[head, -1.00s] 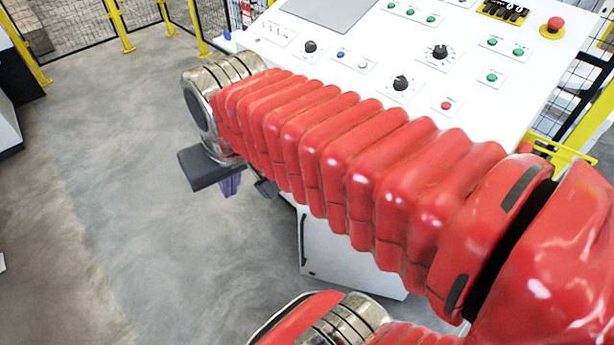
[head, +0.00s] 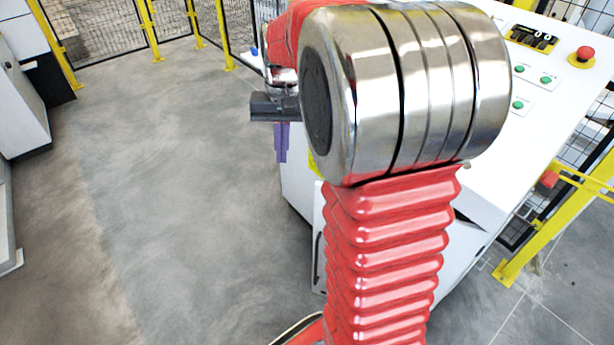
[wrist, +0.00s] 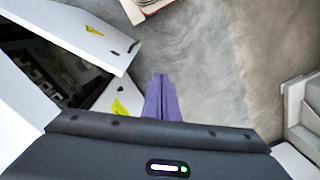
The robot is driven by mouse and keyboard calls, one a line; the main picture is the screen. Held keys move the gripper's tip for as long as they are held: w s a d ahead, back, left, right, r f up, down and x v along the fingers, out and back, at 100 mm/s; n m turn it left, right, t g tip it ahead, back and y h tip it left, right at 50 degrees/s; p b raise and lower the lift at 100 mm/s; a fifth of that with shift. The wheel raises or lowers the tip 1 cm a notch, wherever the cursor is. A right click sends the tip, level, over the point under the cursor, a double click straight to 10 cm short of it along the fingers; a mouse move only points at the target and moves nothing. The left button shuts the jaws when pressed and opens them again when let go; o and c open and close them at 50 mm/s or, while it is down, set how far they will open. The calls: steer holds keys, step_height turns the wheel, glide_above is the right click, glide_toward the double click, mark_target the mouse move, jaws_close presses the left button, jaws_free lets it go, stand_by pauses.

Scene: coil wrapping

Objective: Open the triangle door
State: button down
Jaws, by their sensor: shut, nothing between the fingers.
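In the wrist view a white door panel (wrist: 85,35) with a yellow triangle label and a dark handle stands swung out from a white cabinet. Dark cabinet interior (wrist: 45,65) with equipment shows beside it. A second white panel (wrist: 112,97) with a yellow label is nearer, left of my gripper. My gripper (wrist: 161,82) has purple fingers closed together with nothing between them, pointing to the floor side of the panels and apparently apart from them. In the head view my gripper (head: 281,150) hangs left of the console; my arm hides much of the cabinet front.
The white control console (head: 480,195) stands right, with a red emergency button (head: 585,54) on top. Yellow-posted fencing (head: 150,30) runs along the back. White cabinets (head: 20,110) stand at far left. The grey floor (head: 180,200) between is clear.

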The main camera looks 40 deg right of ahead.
steer(key=w+d+f+m+g+y, duration=0.1)
steer(key=d+f+m+g+y, duration=0.1)
steer(key=d+f, duration=1.4)
steer(key=d+m+y, duration=0.1)
steer(key=m, duration=0.1)
steer(key=shift+w+f+m+g, duration=0.25)
steer(key=shift+w+m+g, duration=0.05)
steer(key=shift+w, duration=0.05)
steer(key=shift+f, duration=0.1)
steer(key=x, duration=0.9)
steer(key=shift+f, duration=0.4)
steer(key=shift+a, duration=0.1)
